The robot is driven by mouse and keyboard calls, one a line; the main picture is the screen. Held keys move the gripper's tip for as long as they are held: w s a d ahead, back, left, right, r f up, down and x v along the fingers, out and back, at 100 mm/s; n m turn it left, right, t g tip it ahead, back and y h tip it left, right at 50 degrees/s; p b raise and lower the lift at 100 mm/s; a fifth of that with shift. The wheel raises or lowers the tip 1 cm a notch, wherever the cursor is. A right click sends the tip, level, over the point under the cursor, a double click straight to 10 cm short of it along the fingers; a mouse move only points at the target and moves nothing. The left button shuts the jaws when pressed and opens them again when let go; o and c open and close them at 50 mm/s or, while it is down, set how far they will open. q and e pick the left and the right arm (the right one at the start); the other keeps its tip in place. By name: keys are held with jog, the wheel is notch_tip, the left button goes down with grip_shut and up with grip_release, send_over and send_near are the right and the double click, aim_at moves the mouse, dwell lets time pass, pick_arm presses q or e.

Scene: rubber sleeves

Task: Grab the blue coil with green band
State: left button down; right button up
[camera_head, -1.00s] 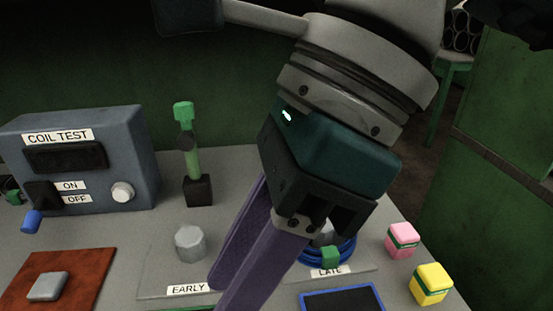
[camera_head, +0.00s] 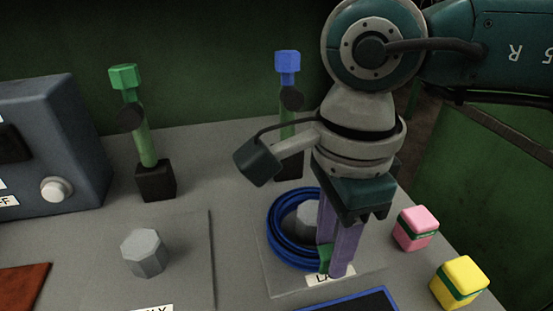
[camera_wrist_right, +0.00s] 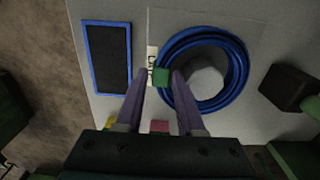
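The blue coil (camera_head: 272,232) lies on a grey plate around a grey hexagonal post (camera_head: 305,216), above the label that reads LATE in the earlier head view. Its green band (camera_head: 324,257) is on the front side, by the label. In the right wrist view the blue coil (camera_wrist_right: 243,72) rings the post, and the green band (camera_wrist_right: 161,76) shows between my fingertips with small gaps. My right gripper (camera_head: 332,268) points down with its two purple fingers apart, one on each side of the band. It also shows in the right wrist view (camera_wrist_right: 159,72). My left gripper is out of view.
Pink (camera_head: 416,229) and yellow (camera_head: 459,283) blocks stand to the right. A blue-edged dark panel (camera_head: 350,302) lies in front. Green-topped (camera_head: 144,140) and blue-topped (camera_head: 287,75) posts stand behind. A second grey hexagonal post (camera_head: 143,253) is at left.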

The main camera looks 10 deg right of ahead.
jog(key=shift+f, duration=0.65)
grip_shut()
jog(key=shift+w+a+r, duration=0.1)
jog(key=shift+r, duration=0.05)
dwell(0.8)
